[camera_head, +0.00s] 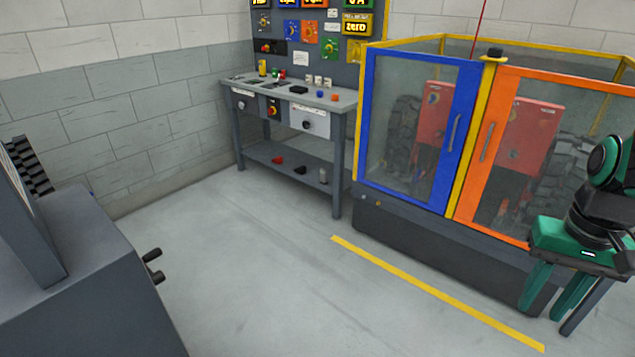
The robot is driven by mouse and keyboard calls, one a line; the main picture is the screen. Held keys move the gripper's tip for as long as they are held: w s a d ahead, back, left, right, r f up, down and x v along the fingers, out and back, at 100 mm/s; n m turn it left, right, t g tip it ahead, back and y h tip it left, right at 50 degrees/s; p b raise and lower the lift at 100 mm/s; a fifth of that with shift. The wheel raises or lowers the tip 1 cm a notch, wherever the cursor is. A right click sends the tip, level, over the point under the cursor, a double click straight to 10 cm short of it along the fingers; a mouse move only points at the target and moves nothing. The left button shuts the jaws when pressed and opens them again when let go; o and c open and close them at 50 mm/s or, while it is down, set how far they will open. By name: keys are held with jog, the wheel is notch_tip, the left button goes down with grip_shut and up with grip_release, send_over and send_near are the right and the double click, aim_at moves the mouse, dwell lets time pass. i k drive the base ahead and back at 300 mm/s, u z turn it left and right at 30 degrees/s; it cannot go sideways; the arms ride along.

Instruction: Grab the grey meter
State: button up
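I cannot clearly pick out a grey meter; the small items are too small to identify. A grey workbench (345,104) against the back wall holds several of them on its top, including a dark flat piece (298,90) and several pale grey-white pieces (318,80). A small grey upright piece (323,175) stands on the bench's lower shelf, beside a red piece (277,160) and a dark piece (300,170). I cannot tell whether any of these is the meter.
A blue-and-orange framed glass enclosure (462,140) stands right of the bench. A grey box-like unit (90,290) fills the lower left. Floor between is clear, with a yellow line (435,293).

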aim_at(323, 169)
jog(key=u, duration=0.65)
jog(key=i, duration=5)
jog(key=z, duration=0.35)
